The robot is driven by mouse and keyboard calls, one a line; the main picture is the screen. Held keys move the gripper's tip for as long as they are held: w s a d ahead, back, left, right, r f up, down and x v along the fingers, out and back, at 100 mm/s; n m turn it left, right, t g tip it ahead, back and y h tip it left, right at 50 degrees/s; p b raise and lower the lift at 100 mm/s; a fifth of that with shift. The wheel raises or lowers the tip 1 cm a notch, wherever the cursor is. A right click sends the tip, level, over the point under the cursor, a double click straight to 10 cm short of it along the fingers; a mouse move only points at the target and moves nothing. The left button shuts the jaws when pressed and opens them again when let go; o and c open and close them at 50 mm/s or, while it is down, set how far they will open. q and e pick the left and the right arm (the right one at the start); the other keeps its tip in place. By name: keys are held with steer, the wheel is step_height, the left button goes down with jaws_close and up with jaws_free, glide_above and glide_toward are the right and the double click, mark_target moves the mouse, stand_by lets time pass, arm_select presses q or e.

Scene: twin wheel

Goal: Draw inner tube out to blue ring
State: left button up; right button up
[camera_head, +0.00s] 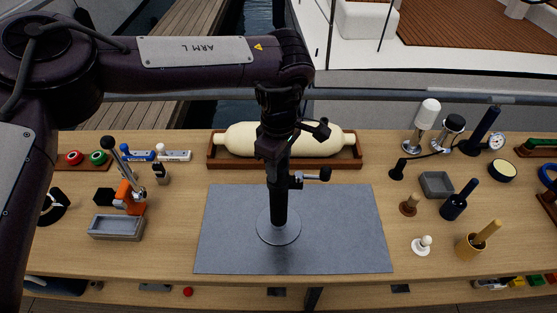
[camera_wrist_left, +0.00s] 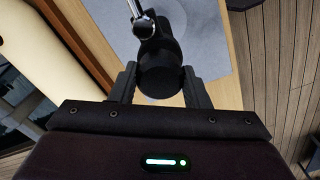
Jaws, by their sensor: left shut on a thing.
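A black telescoping stand (camera_head: 279,205) stands upright on a round grey base plate (camera_head: 279,233) in the middle of the grey mat. A clamp with a silver and black lever (camera_head: 318,175) sticks out to the right of its tube; in the left wrist view the silver lever (camera_wrist_left: 144,25) is at the top. My left gripper (camera_head: 273,150) is above the stand, shut on the dark top of the inner tube (camera_wrist_left: 160,78), which sits between both fingers. The gripper covers the tube's top in the head view. No blue ring is discernible on the tube. My right gripper is out of view.
A cream fender (camera_head: 240,138) lies in a wooden cradle (camera_head: 345,161) behind the stand. A grey mat (camera_head: 345,235) around the base is clear. Small tools and a grey tray (camera_head: 117,228) are on the left; several upright handles, including a white-topped one (camera_head: 428,114), stand right.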

arm_select(q)
steer(key=shift+r, duration=0.2)
steer(key=shift+r+p, duration=3.3)
steer(key=shift+r, duration=0.7)
steer(key=o, duration=1.5)
steer(key=shift+r, duration=0.1)
step_height(320, 180, up, 7)
